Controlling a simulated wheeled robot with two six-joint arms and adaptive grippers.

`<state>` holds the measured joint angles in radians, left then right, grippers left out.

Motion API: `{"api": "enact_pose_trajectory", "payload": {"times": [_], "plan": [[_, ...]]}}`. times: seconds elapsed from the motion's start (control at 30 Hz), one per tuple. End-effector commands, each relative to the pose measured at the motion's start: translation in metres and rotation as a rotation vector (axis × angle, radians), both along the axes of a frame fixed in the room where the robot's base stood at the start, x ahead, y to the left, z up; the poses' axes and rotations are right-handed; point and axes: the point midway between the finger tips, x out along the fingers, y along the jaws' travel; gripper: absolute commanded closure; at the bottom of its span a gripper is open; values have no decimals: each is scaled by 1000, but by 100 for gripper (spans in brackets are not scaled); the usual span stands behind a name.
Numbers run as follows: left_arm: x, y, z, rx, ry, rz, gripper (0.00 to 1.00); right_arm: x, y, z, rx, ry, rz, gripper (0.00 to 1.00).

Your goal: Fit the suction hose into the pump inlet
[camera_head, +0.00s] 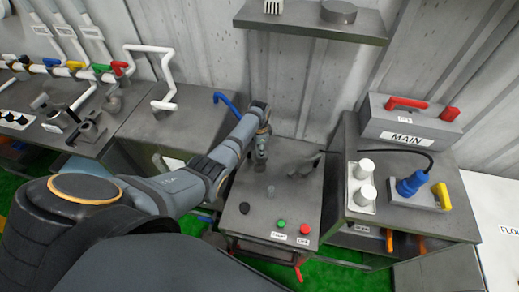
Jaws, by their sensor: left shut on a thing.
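My left arm reaches in from the left, and its gripper (261,160) is over the back of the middle grey table. It is shut on a small grey piece that is too small and dark to make out. I cannot clearly identify the suction hose or the pump inlet. My right gripper is not in view.
The middle table (244,228) has a black knob (244,208), a green button (281,224) and a red button (305,229). At right are a MAIN box (385,128), white cylinders and a blue plug (412,183). A shelf (300,25) hangs above. Pipes and valves stand at left.

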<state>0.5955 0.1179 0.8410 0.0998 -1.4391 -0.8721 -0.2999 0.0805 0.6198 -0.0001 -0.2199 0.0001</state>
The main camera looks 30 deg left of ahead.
Motion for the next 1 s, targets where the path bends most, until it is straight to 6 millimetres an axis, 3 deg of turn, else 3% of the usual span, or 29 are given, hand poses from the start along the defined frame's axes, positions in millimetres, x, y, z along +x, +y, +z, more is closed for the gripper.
{"api": "enact_pose_trajectory", "payload": {"times": [1.0], "plan": [[0,0,-26,-1,-1,0,100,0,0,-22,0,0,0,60]]}}
